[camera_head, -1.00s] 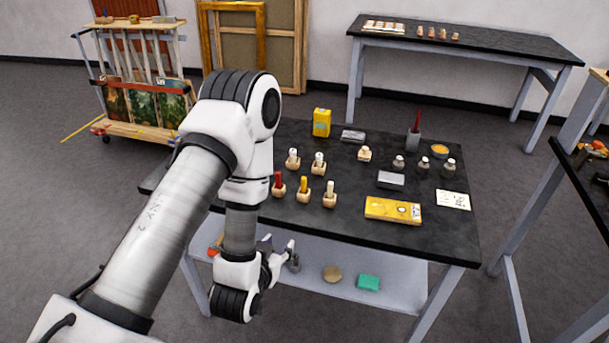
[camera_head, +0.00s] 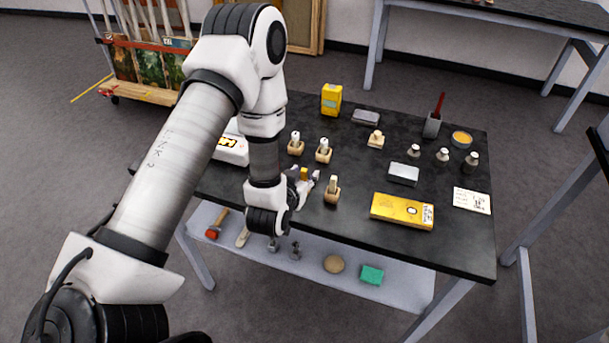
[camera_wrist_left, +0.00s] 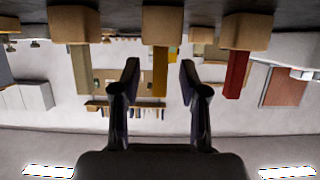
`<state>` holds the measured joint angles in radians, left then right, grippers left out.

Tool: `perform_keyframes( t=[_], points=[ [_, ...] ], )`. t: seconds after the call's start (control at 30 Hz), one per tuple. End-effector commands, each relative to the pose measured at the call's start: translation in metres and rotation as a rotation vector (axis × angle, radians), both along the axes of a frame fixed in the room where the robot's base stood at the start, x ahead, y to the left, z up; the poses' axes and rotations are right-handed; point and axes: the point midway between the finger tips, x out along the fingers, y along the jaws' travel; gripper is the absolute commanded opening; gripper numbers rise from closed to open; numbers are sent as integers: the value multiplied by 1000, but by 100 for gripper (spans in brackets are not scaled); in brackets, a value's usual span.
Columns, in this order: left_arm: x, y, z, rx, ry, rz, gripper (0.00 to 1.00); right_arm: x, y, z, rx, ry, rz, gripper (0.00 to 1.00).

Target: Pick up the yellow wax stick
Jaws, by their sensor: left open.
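The yellow wax stick (camera_head: 304,173) stands upright at the front of the black table, and only its upper part shows past my gripper in the head view. In the left wrist view, which is upside down, the yellow stick (camera_wrist_left: 160,72) sits in a wooden block (camera_wrist_left: 162,25). My left gripper (camera_head: 305,181) is open and low at the table's front edge. In the wrist view its two fingertips (camera_wrist_left: 160,86) appear on either side of the stick, with gaps on both sides. My right gripper is not in view.
A pale stick (camera_head: 333,186) in its block stands just right of the gripper. The red stick (camera_wrist_left: 237,70) shows in the wrist view but is hidden by my arm in the head view. Two white sticks (camera_head: 295,140) (camera_head: 323,147) stand behind. A yellow box (camera_head: 402,211) lies right.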

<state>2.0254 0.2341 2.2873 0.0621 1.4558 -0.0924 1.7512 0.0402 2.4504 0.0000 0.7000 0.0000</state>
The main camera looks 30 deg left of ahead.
Motion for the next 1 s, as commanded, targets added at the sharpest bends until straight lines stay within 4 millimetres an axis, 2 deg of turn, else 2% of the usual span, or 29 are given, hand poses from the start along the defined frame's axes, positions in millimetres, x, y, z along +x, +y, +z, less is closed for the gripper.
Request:
perform_keyframes(
  t=[0.07, 0.27, 0.3, 0.4, 0.8, 1.0],
  points=[
    [6, 1, -2, 0, 0, 0, 44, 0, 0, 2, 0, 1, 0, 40],
    [7, 2, -4, 0, 1, 0, 44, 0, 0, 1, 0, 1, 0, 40],
    [7, 2, -4, 0, 1, 0, 30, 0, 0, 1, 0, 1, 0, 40],
    [7, 2, -4, 0, 1, 0, 0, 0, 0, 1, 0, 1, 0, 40],
    [7, 2, -3, 0, 1, 0, 0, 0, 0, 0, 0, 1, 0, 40],
    [7, 2, 10, -1, 0, 0, 0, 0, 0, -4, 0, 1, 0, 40]
  ],
)
